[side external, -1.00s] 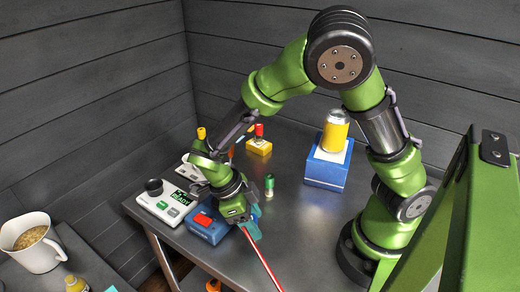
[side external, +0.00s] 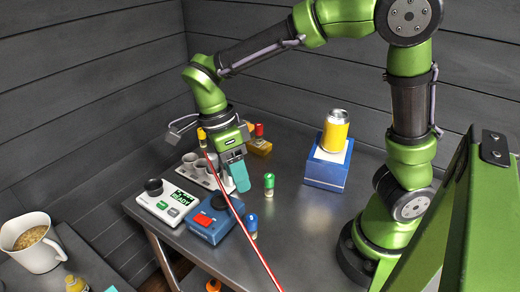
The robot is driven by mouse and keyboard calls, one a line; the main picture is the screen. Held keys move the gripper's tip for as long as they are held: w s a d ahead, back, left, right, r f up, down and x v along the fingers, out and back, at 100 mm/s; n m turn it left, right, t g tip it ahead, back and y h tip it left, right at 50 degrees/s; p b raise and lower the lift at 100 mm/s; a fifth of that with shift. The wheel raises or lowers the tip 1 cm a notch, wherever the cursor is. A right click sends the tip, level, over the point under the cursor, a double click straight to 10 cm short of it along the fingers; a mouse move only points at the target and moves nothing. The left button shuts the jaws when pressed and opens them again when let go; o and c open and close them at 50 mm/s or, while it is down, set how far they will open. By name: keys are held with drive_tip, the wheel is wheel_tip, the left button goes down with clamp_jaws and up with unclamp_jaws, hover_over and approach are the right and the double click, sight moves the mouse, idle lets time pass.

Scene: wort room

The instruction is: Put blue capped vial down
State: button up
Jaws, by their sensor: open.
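The blue capped vial (side external: 252,225) stands upright on the grey table, just right of a blue box with a red button. My gripper (side external: 237,174) is above and behind it in the side view, clear of the vial. Its teal fingers are open, with nothing seen held between them; one finger largely hides the other.
A green capped vial (side external: 269,185) stands on the table behind the blue one. The blue box (side external: 209,228), a scale (side external: 166,206) and a white cup rack (side external: 203,172) are to the left. A gold can (side external: 334,132) tops a blue block (side external: 327,170). A thin red line (side external: 262,258) crosses the table close by.

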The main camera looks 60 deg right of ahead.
drive_tip(key=s+d+r+n+t+y, duration=0.1)
drive_tip(key=s+d+r+n+t, duration=0.2)
drive_tip(key=n, duration=0.7)
drive_tip(key=s+d+r+n+t+y, duration=0.1)
drive_tip(key=s+d+r+n+t, duration=0.2)
drive_tip(key=n+t, duration=0.4)
drive_tip(key=d+r+n, duration=0.1)
drive_tip(key=n, duration=0.2)
drive_tip(key=shift+r+n, duration=0.3)
drive_tip(key=shift+r, duration=0.1)
drive_tip(key=shift+s, duration=0.1)
